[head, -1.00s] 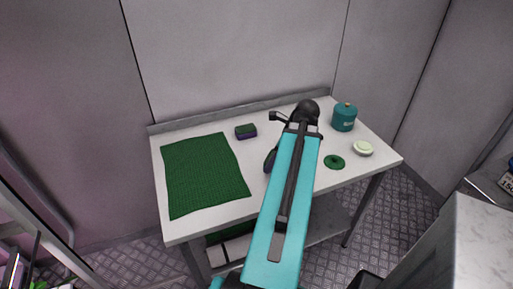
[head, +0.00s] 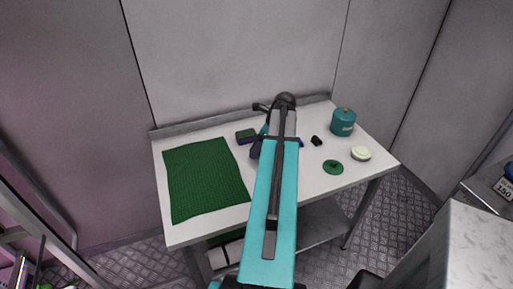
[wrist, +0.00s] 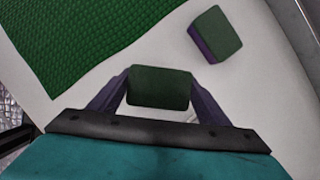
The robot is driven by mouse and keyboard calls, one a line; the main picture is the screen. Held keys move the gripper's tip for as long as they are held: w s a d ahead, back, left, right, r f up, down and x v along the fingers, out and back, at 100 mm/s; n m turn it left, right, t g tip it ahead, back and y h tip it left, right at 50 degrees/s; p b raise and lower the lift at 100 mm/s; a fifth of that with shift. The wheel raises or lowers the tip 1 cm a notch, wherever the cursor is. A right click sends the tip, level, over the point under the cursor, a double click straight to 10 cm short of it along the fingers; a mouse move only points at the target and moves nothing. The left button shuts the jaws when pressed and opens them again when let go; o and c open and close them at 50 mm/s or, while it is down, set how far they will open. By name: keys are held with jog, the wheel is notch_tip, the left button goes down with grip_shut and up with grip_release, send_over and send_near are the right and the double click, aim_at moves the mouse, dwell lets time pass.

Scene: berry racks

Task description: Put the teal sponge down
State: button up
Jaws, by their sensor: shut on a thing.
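My gripper (wrist: 160,92) is shut on a sponge (wrist: 160,86) with a dark green top, which I take as the teal sponge; its colour looks more green than teal here. The fingers press its left and right sides. In the wrist view it hangs over the white table (wrist: 85,95), just right of the green mat; I cannot tell if it touches the surface. In the head view my arm hides most of the gripper (head: 256,149) and the held sponge. A second sponge, green over purple (wrist: 214,35), lies apart from it; it also shows in the head view (head: 246,136).
The green ribbed mat (head: 205,178) covers the table's left part. To the right of my arm are a small black object (head: 317,141), a green disc (head: 333,167), a pale round dish (head: 361,154) and a teal canister (head: 343,122). Bare table lies between them.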

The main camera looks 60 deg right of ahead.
jog(key=shift+w+d+f+p, duration=0.15)
jog(key=shift+w+d, duration=0.2)
jog(key=shift+w, duration=0.2)
jog(key=shift+w+d+r+p, duration=0.15)
jog(key=shift+w+d, duration=0.2)
jog(key=shift+w, duration=0.2)
jog(key=shift+f, duration=0.1)
jog(key=shift+f+p, duration=0.7)
jog(key=shift+f, duration=1.05)
jog(key=shift+f, duration=0.15)
jog(key=o, duration=1)
jog(key=shift+b+v, duration=1.25)
jog(key=shift+v, duration=4.9)
